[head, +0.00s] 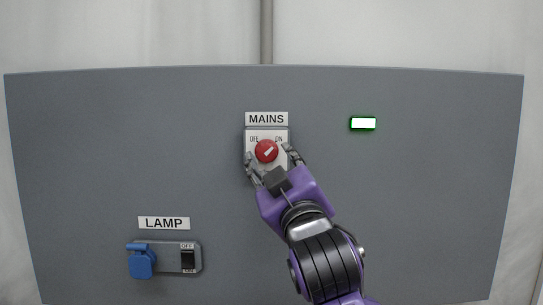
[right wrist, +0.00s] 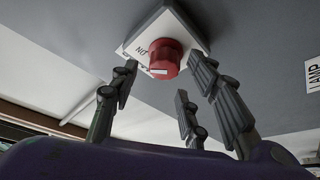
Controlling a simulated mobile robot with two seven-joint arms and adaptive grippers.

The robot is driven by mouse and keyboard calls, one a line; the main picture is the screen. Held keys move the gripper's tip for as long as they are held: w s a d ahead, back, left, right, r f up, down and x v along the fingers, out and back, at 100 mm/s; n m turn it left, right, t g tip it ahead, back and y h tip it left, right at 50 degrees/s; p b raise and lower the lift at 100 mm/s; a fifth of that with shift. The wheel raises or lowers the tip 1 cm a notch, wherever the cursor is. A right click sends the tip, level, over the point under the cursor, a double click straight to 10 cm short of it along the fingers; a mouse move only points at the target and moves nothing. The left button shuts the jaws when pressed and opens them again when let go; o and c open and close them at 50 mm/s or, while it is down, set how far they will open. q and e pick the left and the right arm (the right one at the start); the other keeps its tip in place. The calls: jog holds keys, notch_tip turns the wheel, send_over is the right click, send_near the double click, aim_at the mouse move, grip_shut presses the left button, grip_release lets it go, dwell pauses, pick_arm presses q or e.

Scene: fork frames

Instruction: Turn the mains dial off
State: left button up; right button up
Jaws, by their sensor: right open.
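The red mains dial (head: 266,151) sits on a pale plate marked OFF at left and ON at right, under the MAINS label (head: 266,119). Its white pointer mark slants up to the right, toward ON. My right gripper (head: 271,161) is in front of the plate, its fingers spread on either side of the dial. In the right wrist view the dial (right wrist: 164,58) lies beyond the open fingertips (right wrist: 165,80), with a visible gap; the gripper holds nothing. My left gripper is not in view.
A green-edged light (head: 363,123) is lit at the panel's upper right. The grey panel (head: 430,200) is otherwise bare.

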aim_at(271, 155)
jog(key=x, duration=0.2)
jog(key=shift+w, duration=0.35)
jog(key=shift+w+a+r, duration=0.1)
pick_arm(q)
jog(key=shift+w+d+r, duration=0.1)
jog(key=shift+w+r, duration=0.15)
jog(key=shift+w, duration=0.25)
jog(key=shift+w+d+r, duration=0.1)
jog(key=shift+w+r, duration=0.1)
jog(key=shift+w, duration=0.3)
pick_arm(e)
jog(key=shift+w, duration=0.1)
jog(key=shift+c, duration=1)
jog(key=c, duration=0.8)
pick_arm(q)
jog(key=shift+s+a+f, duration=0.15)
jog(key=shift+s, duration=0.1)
